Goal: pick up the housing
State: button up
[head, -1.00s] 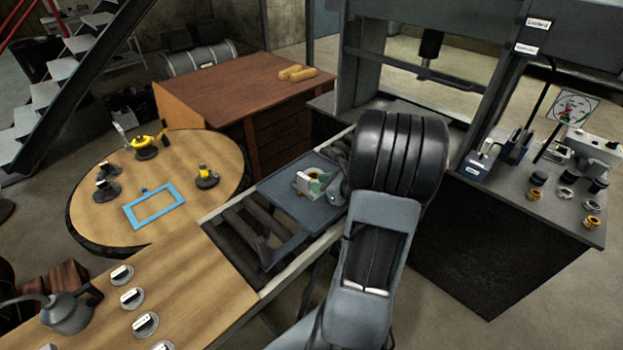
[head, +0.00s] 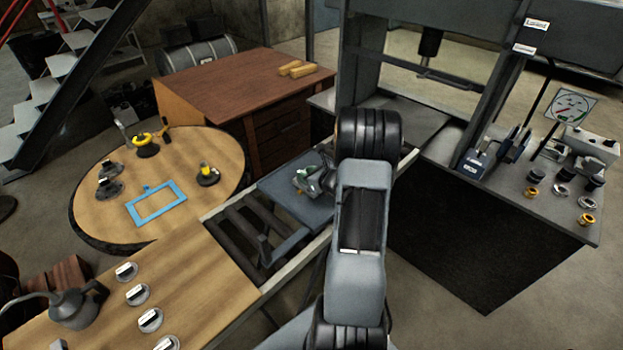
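A small part with a green patch (head: 303,175), which looks like the housing, is on the blue-grey tray (head: 285,204) on the roller conveyor. It is small and partly covered by my arm's end, so its shape is unclear. My gripper (head: 317,181) is down at the tray, right at this part. The fingers are too small and too hidden to show whether they are open or shut, or whether they touch the part.
A round table (head: 100,219) at the left holds a blue frame (head: 157,204) and several small fixtures. A wooden bench (head: 200,287) with a kettle (head: 75,307) is at the front left. A brown desk (head: 235,82) stands behind. A press bench (head: 510,190) with small parts is right.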

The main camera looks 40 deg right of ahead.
jog(key=shift+x, duration=1.35)
grip_shut()
dwell(0.3)
jog(key=shift+r, duration=0.15)
